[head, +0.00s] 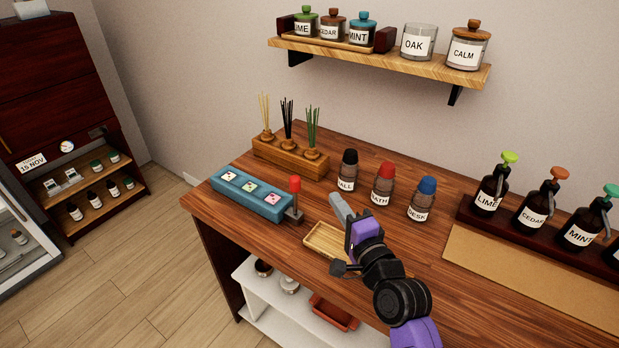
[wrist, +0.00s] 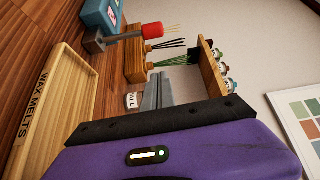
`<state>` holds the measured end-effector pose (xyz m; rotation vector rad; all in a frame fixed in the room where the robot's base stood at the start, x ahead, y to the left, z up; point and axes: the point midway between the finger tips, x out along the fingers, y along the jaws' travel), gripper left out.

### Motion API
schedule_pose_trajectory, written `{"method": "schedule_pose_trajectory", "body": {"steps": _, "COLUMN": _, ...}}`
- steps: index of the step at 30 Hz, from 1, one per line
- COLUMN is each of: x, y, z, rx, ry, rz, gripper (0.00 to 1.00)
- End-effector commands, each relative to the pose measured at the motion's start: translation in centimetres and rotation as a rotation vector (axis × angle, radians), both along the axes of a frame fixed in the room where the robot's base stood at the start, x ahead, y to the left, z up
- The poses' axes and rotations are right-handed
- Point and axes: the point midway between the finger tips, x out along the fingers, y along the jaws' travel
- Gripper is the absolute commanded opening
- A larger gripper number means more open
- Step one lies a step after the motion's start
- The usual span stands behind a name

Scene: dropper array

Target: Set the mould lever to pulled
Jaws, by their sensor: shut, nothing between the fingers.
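The blue mould (head: 250,193) lies at the left end of the wooden table, with several coloured squares on top. Its lever (head: 295,197) stands at its right end, a grey stem with a red knob, looking upright. In the wrist view the red lever knob (wrist: 152,30) and the mould's blue end (wrist: 103,14) show at the top left. My gripper (head: 341,207) is to the right of the lever, above the table and apart from it. Its fingers (wrist: 158,92) are shut together and hold nothing.
A wooden wax melts tray (head: 325,243) lies below my gripper. A reed block (head: 290,157) stands behind the mould. Black, red and blue capped bottles (head: 383,186) stand behind my gripper. Pump bottles (head: 533,208) and a tan mat (head: 530,275) are at the right.

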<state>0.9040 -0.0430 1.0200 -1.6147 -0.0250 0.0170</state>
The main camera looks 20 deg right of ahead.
Motion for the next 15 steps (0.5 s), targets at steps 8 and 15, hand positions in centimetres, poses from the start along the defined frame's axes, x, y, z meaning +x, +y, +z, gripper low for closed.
{"method": "schedule_pose_trajectory", "body": {"steps": 8, "x": -0.04, "y": 0.09, "z": -0.09, "rx": 0.048, "ry": 0.007, "rz": 0.004, "gripper": 0.0}}
{"method": "schedule_pose_trajectory", "body": {"steps": 15, "x": 0.12, "y": 0.08, "z": -0.05, "rx": 0.046, "ry": 0.006, "rz": 0.003, "gripper": 0.0}}
